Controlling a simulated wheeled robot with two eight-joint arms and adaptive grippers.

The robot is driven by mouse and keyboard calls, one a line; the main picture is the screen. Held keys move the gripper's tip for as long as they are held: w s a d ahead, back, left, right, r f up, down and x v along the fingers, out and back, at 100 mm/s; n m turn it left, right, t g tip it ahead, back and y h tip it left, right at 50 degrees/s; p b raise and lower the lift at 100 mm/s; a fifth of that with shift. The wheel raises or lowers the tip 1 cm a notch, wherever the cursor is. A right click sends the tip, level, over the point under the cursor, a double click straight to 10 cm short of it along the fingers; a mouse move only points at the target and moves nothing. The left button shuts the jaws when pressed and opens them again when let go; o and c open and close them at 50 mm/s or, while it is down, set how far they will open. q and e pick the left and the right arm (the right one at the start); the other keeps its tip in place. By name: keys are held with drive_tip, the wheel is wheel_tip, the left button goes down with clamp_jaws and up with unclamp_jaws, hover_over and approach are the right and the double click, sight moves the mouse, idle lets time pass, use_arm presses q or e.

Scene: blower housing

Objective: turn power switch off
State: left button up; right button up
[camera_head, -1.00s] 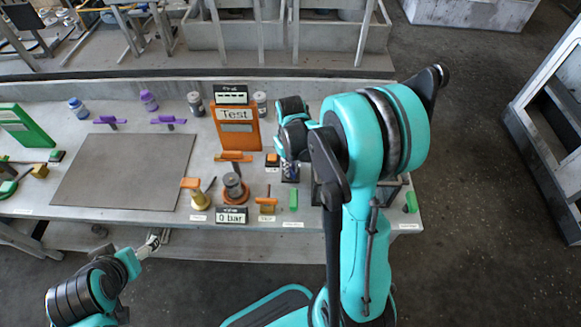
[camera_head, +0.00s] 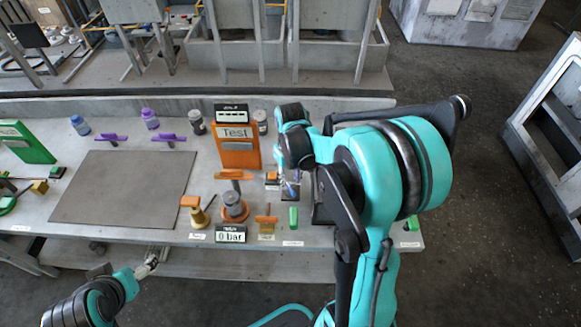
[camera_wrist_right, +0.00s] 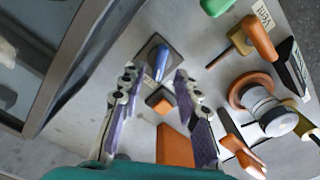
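A blue switch lever (camera_wrist_right: 160,62) stands on a dark square base (camera_wrist_right: 148,50) in the right wrist view; I take it for the power switch. It also shows in the head view (camera_head: 289,190), partly hidden by my right arm. My right gripper (camera_wrist_right: 155,77) is open, with its two purple-padded fingers apart on either side of the lever's line. The lever appears beyond the fingertips, and I see no contact. My left gripper (camera_head: 150,264) is low at the left, off the table's front edge, away from the switch; its finger opening is too small to judge.
A small orange block on a dark base (camera_wrist_right: 160,100) sits beside the switch. The orange Test panel (camera_head: 238,150), a round grey-and-orange valve (camera_head: 234,207) and a green handle (camera_head: 293,217) are close by. A dark-framed box (camera_wrist_right: 55,70) stands at the wrist view's left.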

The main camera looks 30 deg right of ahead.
sight(290, 188)
wheel_tip(290, 188, up, 8)
idle(0.6)
drive_tip(key=s+a+r+t, duration=0.2)
drive_tip(key=s+a+t, duration=0.5)
drive_tip(key=s+a, duration=0.3)
drive_tip(key=shift+s+a+r, duration=0.3)
drive_tip(key=shift+s, duration=0.2)
